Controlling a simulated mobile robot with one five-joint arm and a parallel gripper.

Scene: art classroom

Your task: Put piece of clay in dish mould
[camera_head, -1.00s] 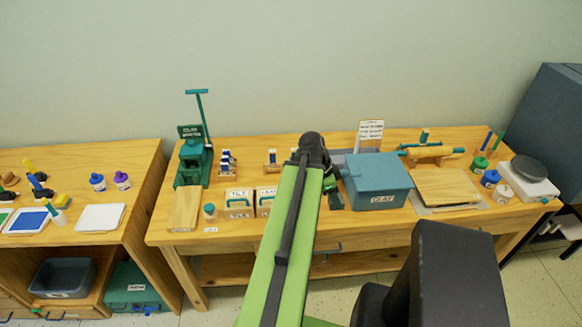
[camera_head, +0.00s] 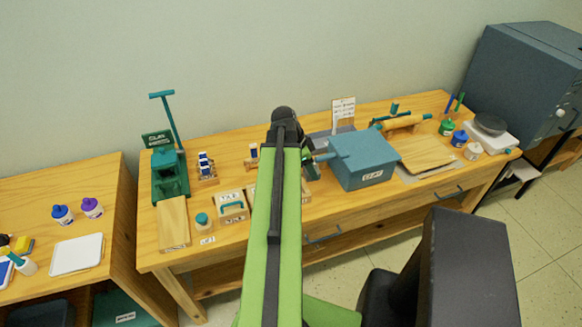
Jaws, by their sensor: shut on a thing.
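My gripper (camera_head: 310,170) shows only partly as dark and green parts to the right of my green arm, which hides the rest. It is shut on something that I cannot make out. It is just left of the blue-grey box (camera_head: 370,162) labelled CLAY, close to a short teal bar (camera_head: 322,157) at that box's left side. The box stands on the wooden table (camera_head: 212,252) and looks closed. I cannot pick out a piece of clay.
A green clay press (camera_head: 168,178) with a tall lever stands at the table's left. A wooden board (camera_head: 425,155), rolling pin (camera_head: 407,121), paint jars and scale (camera_head: 490,127) are to the right. A grey kiln (camera_head: 525,85) stands beyond. The front strip right of my arm is mostly clear.

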